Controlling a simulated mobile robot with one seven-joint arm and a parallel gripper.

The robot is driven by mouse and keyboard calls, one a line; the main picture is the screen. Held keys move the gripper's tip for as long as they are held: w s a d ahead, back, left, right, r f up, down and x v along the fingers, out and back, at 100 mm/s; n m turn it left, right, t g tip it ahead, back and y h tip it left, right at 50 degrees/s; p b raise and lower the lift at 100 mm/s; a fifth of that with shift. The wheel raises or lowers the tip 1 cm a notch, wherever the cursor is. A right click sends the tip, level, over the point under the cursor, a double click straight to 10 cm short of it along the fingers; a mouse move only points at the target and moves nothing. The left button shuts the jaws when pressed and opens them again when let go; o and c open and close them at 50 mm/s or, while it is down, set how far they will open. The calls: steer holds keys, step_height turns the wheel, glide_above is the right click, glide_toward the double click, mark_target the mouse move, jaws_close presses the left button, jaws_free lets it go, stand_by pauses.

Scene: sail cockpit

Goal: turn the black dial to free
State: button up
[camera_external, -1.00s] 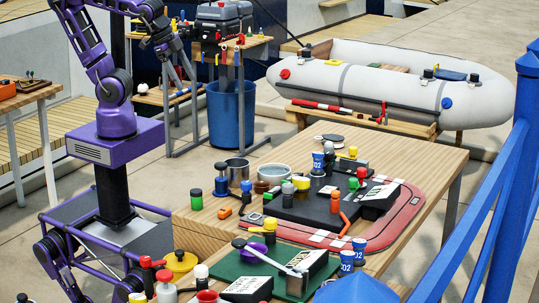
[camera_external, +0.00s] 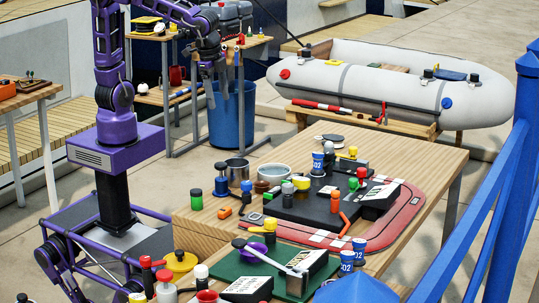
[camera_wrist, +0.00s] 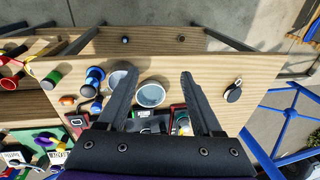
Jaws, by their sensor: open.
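My gripper (camera_external: 212,82) hangs open and empty in the external view, left of and above the wooden table. Its two dark fingers stand wide apart in the wrist view (camera_wrist: 158,80). A flat black round piece (camera_external: 333,138) lies at the table's far edge; it also shows in the wrist view (camera_wrist: 232,94), right of the fingers and apart from them. A black panel (camera_external: 312,208) with several coloured knobs lies on the table; in the wrist view my gripper hides most of it. I cannot tell for certain which black piece is the dial, and no setting is readable.
A metal bowl (camera_external: 278,176), a pot (camera_external: 238,171) and a green-and-black jar (camera_external: 196,199) stand on the table left of the panel. A blue bin (camera_external: 232,115) stands behind my gripper. A blue railing (camera_external: 495,200) runs along the right. Bare wood lies around the black round piece.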

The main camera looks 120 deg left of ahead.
steer(key=w+a+r+n+t+h, duration=0.1)
steer(key=w+r+n+t+h, duration=0.1)
steer(key=w+r, duration=0.5)
steer(key=n+y+p, duration=0.3)
steer(key=n+p, duration=0.1)
steer(key=n, duration=0.4)
glide_above(328, 152)
steer(key=s+d, duration=0.5)
step_height(328, 152, down, 2)
steer(key=f, duration=0.1)
steer(key=x, duration=1.7)
steer(key=shift+w+r, duration=0.15)
steer(key=shift+w, duration=0.2)
steer(key=shift+c, duration=0.2)
jaws_close()
